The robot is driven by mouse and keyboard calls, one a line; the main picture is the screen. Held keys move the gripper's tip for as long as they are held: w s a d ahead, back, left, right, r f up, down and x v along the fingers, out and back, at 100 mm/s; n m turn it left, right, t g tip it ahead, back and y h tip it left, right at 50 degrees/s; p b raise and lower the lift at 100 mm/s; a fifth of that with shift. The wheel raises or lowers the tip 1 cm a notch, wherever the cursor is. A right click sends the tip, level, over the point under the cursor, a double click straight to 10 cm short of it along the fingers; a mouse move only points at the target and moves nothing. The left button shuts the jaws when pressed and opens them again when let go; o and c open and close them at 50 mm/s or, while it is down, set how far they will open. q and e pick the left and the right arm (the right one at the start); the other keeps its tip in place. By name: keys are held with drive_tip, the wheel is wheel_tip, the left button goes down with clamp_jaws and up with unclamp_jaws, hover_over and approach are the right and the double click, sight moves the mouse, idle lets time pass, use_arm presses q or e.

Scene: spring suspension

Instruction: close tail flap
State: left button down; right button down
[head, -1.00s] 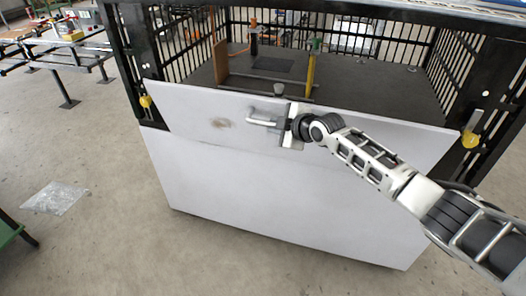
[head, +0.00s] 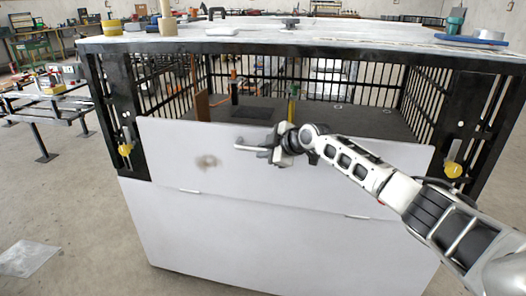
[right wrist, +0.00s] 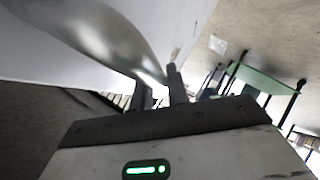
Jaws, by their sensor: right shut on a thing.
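The tail flap (head: 330,178) is a white panel hinged along its lower edge above a larger white lower panel (head: 270,235). It stands nearly upright across the front opening of a black barred cage; the head view does not clearly show whether it touches the posts. A pale bar handle (head: 246,148) sticks out near its top middle. My right gripper (head: 276,148) is shut on the handle. The right wrist view shows its dark fingers (right wrist: 160,90) at the shiny metal handle (right wrist: 125,35). My left gripper is not in view.
Yellow latches sit on the left post (head: 125,149) and right post (head: 453,170), beside the flap. A dark floor with a yellow-green upright (head: 291,108) lies inside the cage. A roof top (head: 350,34) with several items is above. A workbench (head: 45,105) stands at left.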

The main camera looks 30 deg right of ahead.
drive_tip(key=c, duration=1.6)
unclamp_jaws()
drive_tip(key=shift+w+d+r, duration=0.2)
drive_tip(key=shift+r, duration=0.15)
drive_tip(key=shift+c, duration=0.2)
drive_tip(key=shift+o, duration=1.4)
drive_tip(key=shift+f, duration=0.25)
drive_tip(key=v, duration=1.6)
drive_tip(key=shift+a, duration=0.15)
drive_tip(key=shift+f, duration=0.1)
